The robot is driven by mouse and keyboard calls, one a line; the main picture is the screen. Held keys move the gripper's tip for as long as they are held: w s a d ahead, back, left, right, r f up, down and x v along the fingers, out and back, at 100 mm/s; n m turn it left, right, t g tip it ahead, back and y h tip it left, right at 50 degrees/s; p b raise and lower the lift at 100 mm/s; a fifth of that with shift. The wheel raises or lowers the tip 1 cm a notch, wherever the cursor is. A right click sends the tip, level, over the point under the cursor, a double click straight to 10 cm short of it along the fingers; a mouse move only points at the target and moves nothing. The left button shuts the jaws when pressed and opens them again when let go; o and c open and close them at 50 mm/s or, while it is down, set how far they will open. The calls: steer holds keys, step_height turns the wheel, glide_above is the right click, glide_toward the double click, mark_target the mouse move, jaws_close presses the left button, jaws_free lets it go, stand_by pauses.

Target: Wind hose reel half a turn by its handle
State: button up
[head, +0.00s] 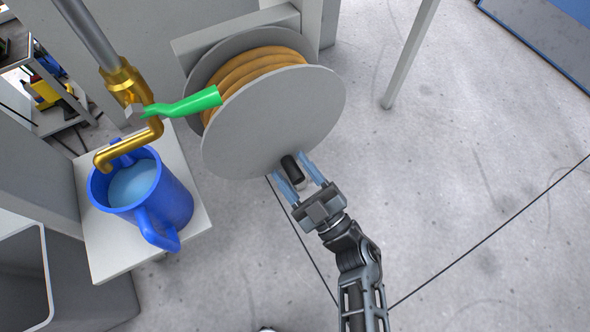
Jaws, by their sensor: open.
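The hose reel (270,125) is a drum with round grey side discs and an orange hose (252,68) wound on it. Its black handle (292,169) sticks out near the lower edge of the front disc. My gripper (301,172) is open at the handle, with one blue finger on each side of it. I cannot tell whether either finger touches the handle. The lower end of the handle lies close to the gripper's palm.
A brass tap (130,95) with a green lever (190,104) stands left of the reel. A blue jug (152,196) of water sits below the tap on a grey stand (103,240). A grey post (410,55) stands right of the reel. Open floor lies to the right.

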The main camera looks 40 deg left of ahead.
jaws_close()
stand_by(0.5)
